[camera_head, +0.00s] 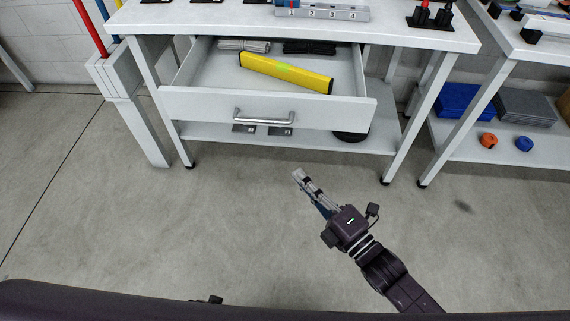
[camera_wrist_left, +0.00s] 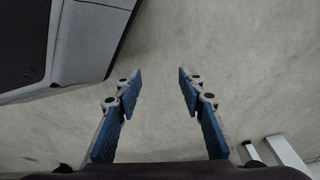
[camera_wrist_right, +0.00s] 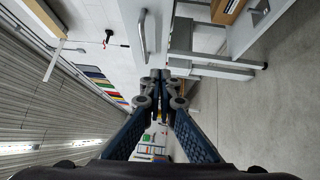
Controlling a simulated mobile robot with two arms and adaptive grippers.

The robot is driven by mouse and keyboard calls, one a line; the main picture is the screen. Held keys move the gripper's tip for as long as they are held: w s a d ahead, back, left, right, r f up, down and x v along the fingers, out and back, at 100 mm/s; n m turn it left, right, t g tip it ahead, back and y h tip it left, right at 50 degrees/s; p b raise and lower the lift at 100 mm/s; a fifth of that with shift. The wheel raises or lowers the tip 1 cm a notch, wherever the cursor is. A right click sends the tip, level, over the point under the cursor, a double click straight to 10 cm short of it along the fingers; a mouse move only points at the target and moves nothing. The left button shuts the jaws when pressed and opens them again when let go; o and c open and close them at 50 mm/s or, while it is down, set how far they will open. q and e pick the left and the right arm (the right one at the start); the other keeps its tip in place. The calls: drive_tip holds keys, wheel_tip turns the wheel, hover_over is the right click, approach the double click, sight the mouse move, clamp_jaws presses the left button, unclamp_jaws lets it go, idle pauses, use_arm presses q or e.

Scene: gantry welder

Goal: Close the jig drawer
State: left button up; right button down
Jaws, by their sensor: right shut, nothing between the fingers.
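The jig drawer (camera_head: 262,108) is pulled open under the white workbench, with a silver bar handle (camera_head: 264,117) on its front. A yellow level (camera_head: 286,73) lies inside, with grey and black bundles behind it. My right gripper (camera_head: 299,174) is shut and empty, in front of and below the drawer, apart from it. In the right wrist view the shut fingertips (camera_wrist_right: 160,74) are near the handle (camera_wrist_right: 143,35), with a gap visible. My left gripper (camera_wrist_left: 159,72) is open and empty over bare floor in the left wrist view; in the head view its fingers are not visible.
The bench top (camera_head: 390,30) carries a numbered block (camera_head: 322,13) and black-handled tools. A lower shelf (camera_head: 290,139) holds dark flat items. A second bench stands at right, its shelf holding a blue bin (camera_head: 465,103) and tape rolls. The floor in front is clear.

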use_arm(q)
drive_tip(key=shift+w+d+r, duration=0.2)
drive_tip(key=shift+w+r, duration=0.2)
use_arm(e)
drive_tip(key=w+a+r+n+y, duration=0.1)
drive_tip(key=w+a+r, duration=0.3)
drive_tip(key=w+a, duration=0.3)
drive_tip(key=w, duration=0.2)
drive_tip(key=shift+w+a, duration=0.15)
drive_tip(key=shift+w, duration=0.15)
drive_tip(key=shift+r, duration=0.1)
use_arm(q)
drive_tip(key=shift+b, duration=0.3)
use_arm(e)
drive_tip(key=shift+w, duration=0.1)
